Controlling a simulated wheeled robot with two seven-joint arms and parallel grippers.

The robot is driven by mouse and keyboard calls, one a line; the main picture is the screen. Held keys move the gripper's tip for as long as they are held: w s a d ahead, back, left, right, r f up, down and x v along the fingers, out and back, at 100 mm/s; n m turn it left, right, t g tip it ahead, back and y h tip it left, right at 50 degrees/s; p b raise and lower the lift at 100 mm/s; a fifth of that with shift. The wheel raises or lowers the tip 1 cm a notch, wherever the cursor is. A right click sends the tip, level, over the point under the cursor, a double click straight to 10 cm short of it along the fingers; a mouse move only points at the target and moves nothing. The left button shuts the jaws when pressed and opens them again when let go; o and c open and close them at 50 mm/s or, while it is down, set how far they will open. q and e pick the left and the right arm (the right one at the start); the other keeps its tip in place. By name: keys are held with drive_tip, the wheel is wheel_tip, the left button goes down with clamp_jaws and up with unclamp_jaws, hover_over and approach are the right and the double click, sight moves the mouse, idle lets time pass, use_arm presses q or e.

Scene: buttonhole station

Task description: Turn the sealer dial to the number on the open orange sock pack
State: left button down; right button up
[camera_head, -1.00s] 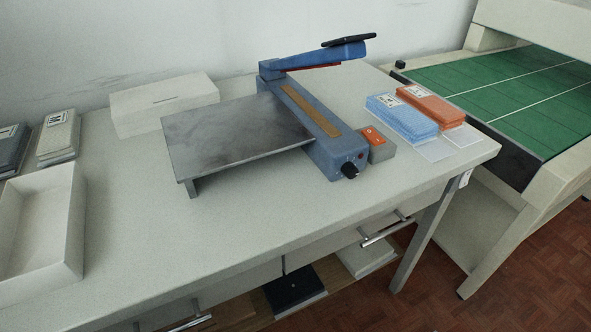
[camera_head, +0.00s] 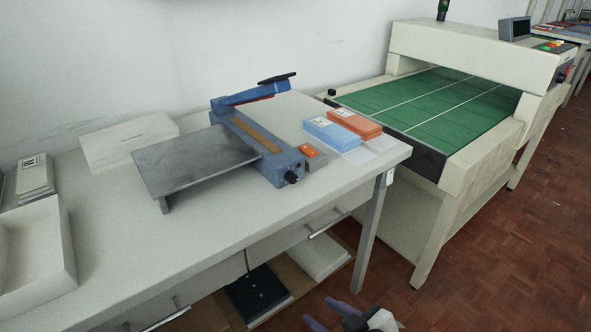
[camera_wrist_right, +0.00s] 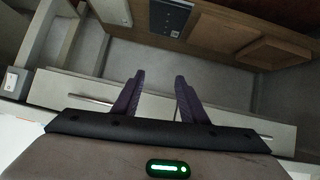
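The blue sealer (camera_head: 284,165) stands on the table with its arm raised. Its black dial (camera_head: 291,177) is on the front end; its setting is too small to read. The orange sock pack (camera_head: 360,125) lies at the table's right rear beside a blue pack (camera_head: 328,137). It has a white label, but I cannot read a number. My right gripper (camera_head: 335,312) shows at the bottom edge, low in front of the table and well apart from the dial. In the right wrist view the right gripper (camera_wrist_right: 158,88) has its fingers apart, nothing between them. My left gripper is not in view.
A grey metal plate (camera_head: 190,162) extends left from the sealer. A small grey box with an orange switch (camera_head: 310,151) sits right of it. A green-belted machine (camera_head: 430,100) stands to the right. Drawer handles (camera_head: 327,224) stick out below the tabletop (camera_head: 200,240), whose front is clear.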

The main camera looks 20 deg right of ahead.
sight(294, 179)
drive_tip(key=w+d+r+n+t+p, duration=0.1)
drive_tip(key=w+d+r+n+p, duration=0.1)
drive_tip(key=w+r, duration=0.7)
drive_tip(key=w+d+r+n+t+p, duration=0.1)
drive_tip(key=w+r+t+p, duration=0.3)
drive_tip(key=r, duration=0.9)
drive_tip(key=w+f, duration=0.1)
drive_tip(key=w, duration=0.2)
drive_tip(key=w+a+f+g+b, duration=0.1)
drive_tip(key=w, duration=0.1)
drive_tip(key=w+f+g+b, duration=0.1)
drive_tip(key=w, duration=0.2)
drive_tip(key=shift+w+a+f, duration=0.1)
drive_tip(key=shift+w+a, duration=0.25)
drive_tip(key=shift+w+a+f, duration=0.1)
drive_tip(key=shift+w+f, duration=0.05)
drive_tip(key=shift+w, duration=0.35)
clamp_jaws()
